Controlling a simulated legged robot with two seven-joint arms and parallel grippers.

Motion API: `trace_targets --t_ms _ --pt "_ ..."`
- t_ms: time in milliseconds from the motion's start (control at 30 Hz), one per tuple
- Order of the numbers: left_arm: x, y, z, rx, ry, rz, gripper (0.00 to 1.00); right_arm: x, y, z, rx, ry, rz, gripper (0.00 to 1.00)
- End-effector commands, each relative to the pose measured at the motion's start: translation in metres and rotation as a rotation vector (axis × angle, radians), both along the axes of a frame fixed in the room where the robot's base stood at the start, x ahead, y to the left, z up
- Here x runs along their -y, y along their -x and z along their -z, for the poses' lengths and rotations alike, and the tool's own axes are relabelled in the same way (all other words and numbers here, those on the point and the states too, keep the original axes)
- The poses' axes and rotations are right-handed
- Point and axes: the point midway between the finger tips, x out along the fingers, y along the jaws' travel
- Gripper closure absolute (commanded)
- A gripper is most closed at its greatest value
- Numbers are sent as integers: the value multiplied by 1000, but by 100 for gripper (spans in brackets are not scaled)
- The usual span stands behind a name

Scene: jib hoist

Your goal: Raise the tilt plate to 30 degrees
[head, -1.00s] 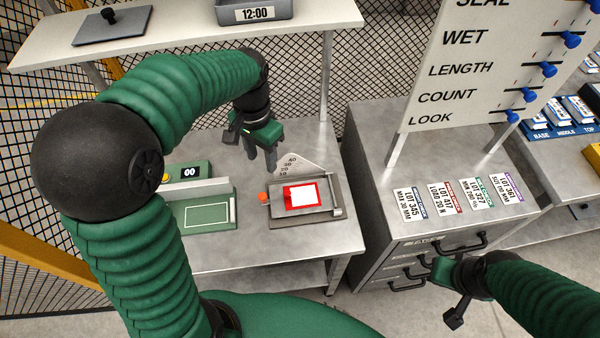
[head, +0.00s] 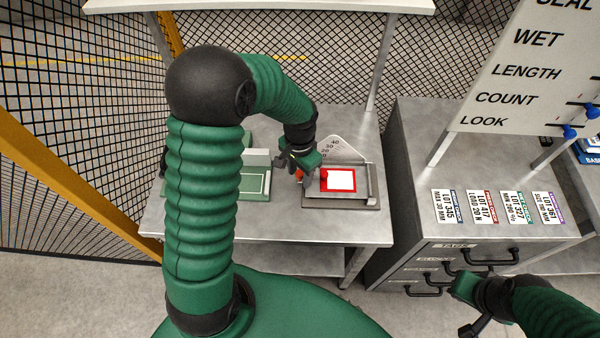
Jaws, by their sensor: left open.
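The tilt plate (head: 362,187) is a grey plate on a dark base, carrying a red-bordered white card (head: 340,180). It looks flat or nearly so. A pale angle scale (head: 333,147) with printed numbers such as 30 and 40 stands behind it. An orange-red knob (head: 299,174) is at the plate's left edge, partly hidden by my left gripper. My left gripper (head: 294,170) is open, its fingers pointing down around or just beside the knob; I cannot tell whether they touch it. My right gripper (head: 464,310) is at the lower right, away from the plate, and its jaws are unclear.
A green device (head: 257,183) stands left of the plate, partly behind my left arm. A drawer cabinet (head: 400,185) with lot cards stands to the right, below a board (head: 510,70) with blue sliders. Bare table (head: 300,228) lies in front of the plate.

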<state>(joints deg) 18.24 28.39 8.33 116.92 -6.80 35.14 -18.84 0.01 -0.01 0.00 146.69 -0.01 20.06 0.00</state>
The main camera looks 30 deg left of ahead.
Motion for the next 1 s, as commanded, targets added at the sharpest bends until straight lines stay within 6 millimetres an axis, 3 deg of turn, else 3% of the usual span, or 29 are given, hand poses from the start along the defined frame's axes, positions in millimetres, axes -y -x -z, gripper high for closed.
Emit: trace_targets --t_ms 133,467,1000 --pt "0 0 -1 1 0 0 58 0 0 0 0 0 0 100" --pt "0 0 -1 1 0 0 100 0 0 0 0 0 0 100" --pt "0 0 -1 2 0 0 100 0 0 0 0 0 0 100"
